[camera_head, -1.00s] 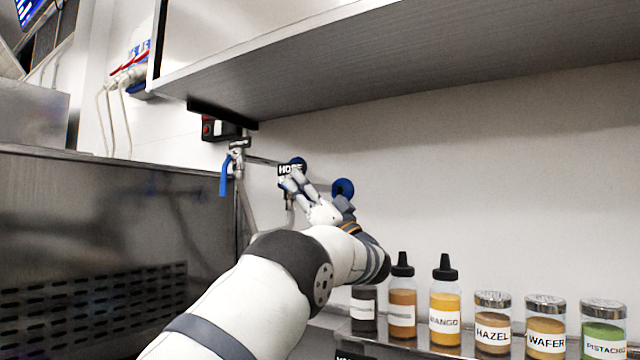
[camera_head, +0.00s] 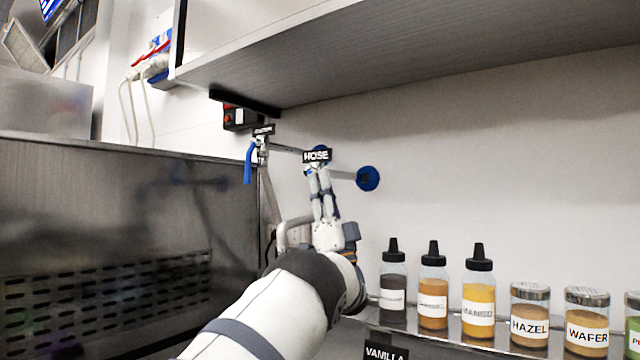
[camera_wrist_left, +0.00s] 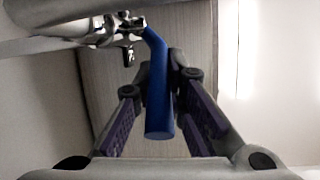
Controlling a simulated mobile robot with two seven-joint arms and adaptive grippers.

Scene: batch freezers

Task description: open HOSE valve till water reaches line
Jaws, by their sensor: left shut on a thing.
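The black HOSE label (camera_head: 317,155) sits on a metal pipe under the shelf, with a bit of blue above it. My left gripper (camera_head: 319,178) points up just below the label and covers the valve handle in the head view. In the left wrist view the blue valve lever (camera_wrist_left: 158,100) lies between the two purple-padded fingers of my left gripper (camera_wrist_left: 168,88), which is shut on it. The lever hangs from a metal valve fitting (camera_wrist_left: 100,32). No water, container or fill line shows. My right gripper is not in view.
A second blue lever (camera_head: 250,162) hangs left of the HOSE valve. A blue round flange (camera_head: 367,178) meets the wall at right. The shelf (camera_head: 400,70) overhangs. Bottles and jars, including a mango bottle (camera_head: 479,298), stand on a ledge at lower right. A steel cabinet (camera_head: 110,250) fills the left.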

